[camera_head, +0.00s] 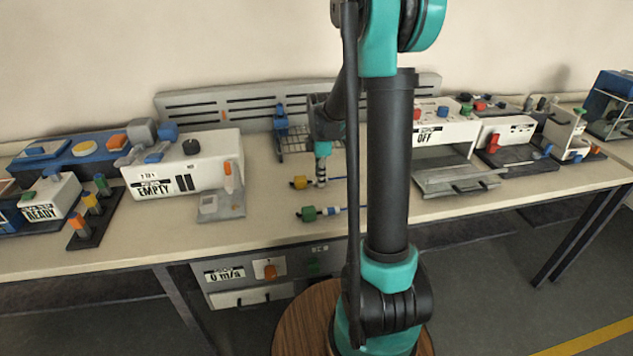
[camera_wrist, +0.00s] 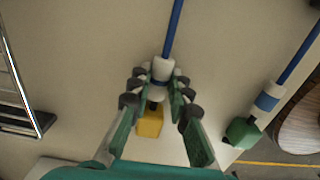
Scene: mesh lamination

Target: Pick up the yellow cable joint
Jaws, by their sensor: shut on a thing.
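The yellow cable joint shows in the wrist view as a yellow block (camera_wrist: 151,122) with a white collar (camera_wrist: 163,70) and a blue cable (camera_wrist: 174,28) running up from it. In the head view the yellow cable joint (camera_head: 299,182) is at the table's middle. My gripper (camera_wrist: 158,88) is shut around the joint's dark and white middle part, with the yellow block between the lower finger links. In the head view my gripper (camera_head: 321,180) points down over the joint. I cannot tell whether the joint touches the table.
A green cable joint (camera_head: 308,214) lies nearer the table's front edge; it also shows in the wrist view (camera_wrist: 243,132). A wire rack (camera_head: 295,143) stands behind. A white machine marked EMPTY (camera_head: 205,160) is at left, and one marked OFF (camera_head: 444,135) is at right.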

